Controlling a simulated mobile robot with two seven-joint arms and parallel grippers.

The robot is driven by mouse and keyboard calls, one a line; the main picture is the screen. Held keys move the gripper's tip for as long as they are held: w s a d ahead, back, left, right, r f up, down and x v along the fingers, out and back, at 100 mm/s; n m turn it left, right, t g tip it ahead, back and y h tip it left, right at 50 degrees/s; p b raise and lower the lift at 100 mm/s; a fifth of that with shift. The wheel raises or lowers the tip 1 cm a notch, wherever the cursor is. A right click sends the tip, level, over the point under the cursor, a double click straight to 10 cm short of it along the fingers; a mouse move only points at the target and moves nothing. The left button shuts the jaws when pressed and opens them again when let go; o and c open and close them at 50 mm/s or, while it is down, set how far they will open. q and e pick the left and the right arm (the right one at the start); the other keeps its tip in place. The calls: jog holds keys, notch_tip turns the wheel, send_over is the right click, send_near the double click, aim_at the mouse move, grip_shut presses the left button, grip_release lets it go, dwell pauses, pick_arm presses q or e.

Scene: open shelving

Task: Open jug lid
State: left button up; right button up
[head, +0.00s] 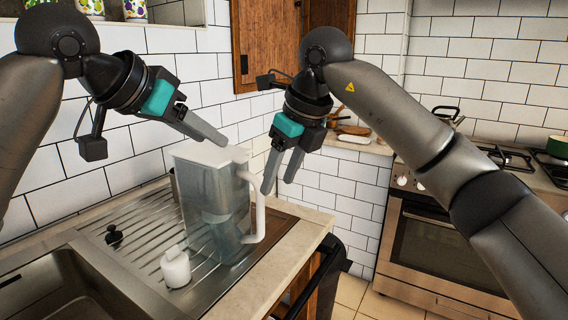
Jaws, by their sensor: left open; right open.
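A clear jug (210,215) with a white lid (203,154) and a white handle (257,212) stands upright on the ribbed metal drainboard. The handle faces right. The lid looks closed, lying flat on the jug's top. My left gripper (220,138) comes in from the upper left, with its fingers just above and behind the lid; I cannot tell whether they touch it. My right gripper (278,180) points down at the right of the jug, its fingers spread near the top of the handle. Both grippers are open and appear empty.
A sink (60,295) lies at the lower left. A tiled wall is close behind. An oven (445,245) with a hob stands at the right.

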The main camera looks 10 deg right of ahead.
aim_at(264, 218)
jog(key=x, duration=1.2)
jog(key=shift+w+a+f, duration=0.15)
jog(key=shift+f, duration=0.1)
grip_shut()
dwell(0.8)
